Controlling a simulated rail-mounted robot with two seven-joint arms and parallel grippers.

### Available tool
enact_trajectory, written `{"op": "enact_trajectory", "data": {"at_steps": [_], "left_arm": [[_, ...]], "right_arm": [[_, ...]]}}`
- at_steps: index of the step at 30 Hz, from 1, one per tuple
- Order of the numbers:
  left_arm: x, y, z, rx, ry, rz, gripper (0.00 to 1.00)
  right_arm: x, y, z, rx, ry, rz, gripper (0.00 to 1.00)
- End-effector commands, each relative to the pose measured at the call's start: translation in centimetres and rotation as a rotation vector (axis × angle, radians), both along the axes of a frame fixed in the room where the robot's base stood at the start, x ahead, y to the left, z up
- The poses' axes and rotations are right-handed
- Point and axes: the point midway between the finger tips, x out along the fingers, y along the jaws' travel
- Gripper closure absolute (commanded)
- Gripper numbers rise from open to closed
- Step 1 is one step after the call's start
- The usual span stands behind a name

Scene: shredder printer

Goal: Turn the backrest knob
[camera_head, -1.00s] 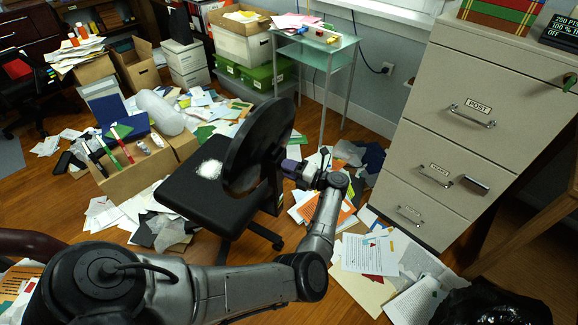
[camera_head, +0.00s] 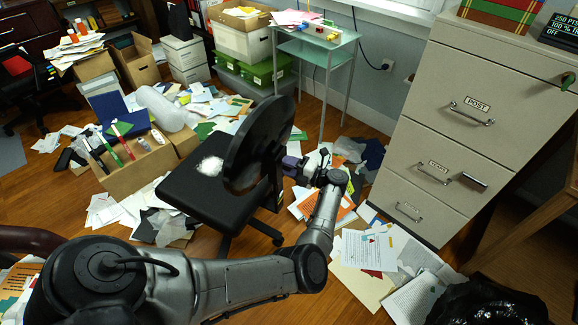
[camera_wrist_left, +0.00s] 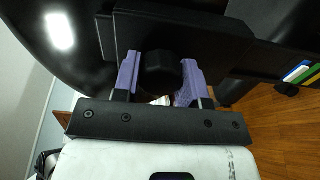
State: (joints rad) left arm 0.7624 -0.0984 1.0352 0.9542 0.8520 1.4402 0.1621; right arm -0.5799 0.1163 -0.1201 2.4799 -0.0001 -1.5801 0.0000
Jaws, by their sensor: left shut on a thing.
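The black office chair has a round backrest (camera_head: 258,143) and a dark seat (camera_head: 205,185) with a small white pile on it. In the left wrist view the black backrest knob (camera_wrist_left: 163,72) sits between the two purple fingers of my left gripper (camera_wrist_left: 161,80). The fingers are shut on the knob, one on each side. In the head view my left gripper (camera_head: 292,163) is behind the backrest at its bracket, and the knob is hidden there. My right gripper is not in view.
Papers and folders litter the wooden floor around the chair. A cardboard box (camera_head: 135,172) stands left of the seat. A beige filing cabinet (camera_head: 470,125) stands at right, and a small glass-topped table (camera_head: 318,45) is behind the chair.

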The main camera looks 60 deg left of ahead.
Motion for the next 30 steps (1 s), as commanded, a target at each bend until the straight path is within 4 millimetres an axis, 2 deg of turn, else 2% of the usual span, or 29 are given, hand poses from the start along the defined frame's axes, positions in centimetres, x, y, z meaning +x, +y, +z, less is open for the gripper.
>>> {"op": "enact_trajectory", "data": {"at_steps": [1, 8, 17, 23, 30], "left_arm": [[0.0, 0.0, 0.1, 0.003, -0.001, 0.000, 0.58], [0.0, 0.0, 0.1, 0.002, -0.001, 0.000, 0.36], [0.2, -0.2, 0.0, 0.001, -0.001, -0.001, 0.35], [1.5, -2.3, 0.1, -0.002, 0.000, -0.003, 0.35], [4.2, -6.3, 0.0, -0.002, -0.001, -0.004, 0.35]], "right_arm": [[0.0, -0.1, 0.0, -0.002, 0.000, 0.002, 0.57], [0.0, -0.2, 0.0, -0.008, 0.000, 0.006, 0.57], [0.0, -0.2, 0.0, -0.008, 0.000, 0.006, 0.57], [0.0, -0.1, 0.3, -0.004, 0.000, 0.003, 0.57], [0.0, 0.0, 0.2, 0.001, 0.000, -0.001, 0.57]]}}
